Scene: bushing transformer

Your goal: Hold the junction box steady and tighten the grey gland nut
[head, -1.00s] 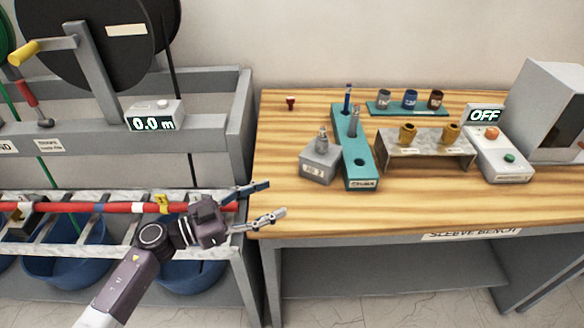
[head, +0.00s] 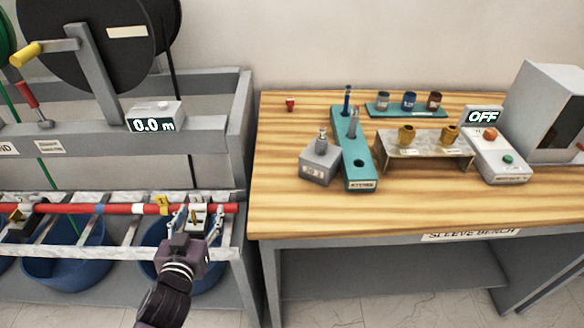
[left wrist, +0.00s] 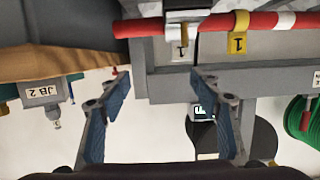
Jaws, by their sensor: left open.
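The grey junction box (head: 320,164) stands upright on the wooden bench, with a grey gland nut (head: 322,143) on top. In the left wrist view the box (left wrist: 43,93) appears upside down at the left, labelled JB 2, with its gland (left wrist: 56,118) pointing down. My left gripper (head: 196,220) is open and empty, well left of the box, in front of the right end of the red cable. In the left wrist view its fingertips (left wrist: 160,80) are apart with nothing between them. My right gripper is out of view.
A pale clamp (head: 199,212) on the red cable (head: 120,208) is close to my left gripper. Beside the box stand a teal holder (head: 352,150), a metal stand (head: 425,148) and a control box (head: 497,158). The bench's front strip (head: 390,210) is clear.

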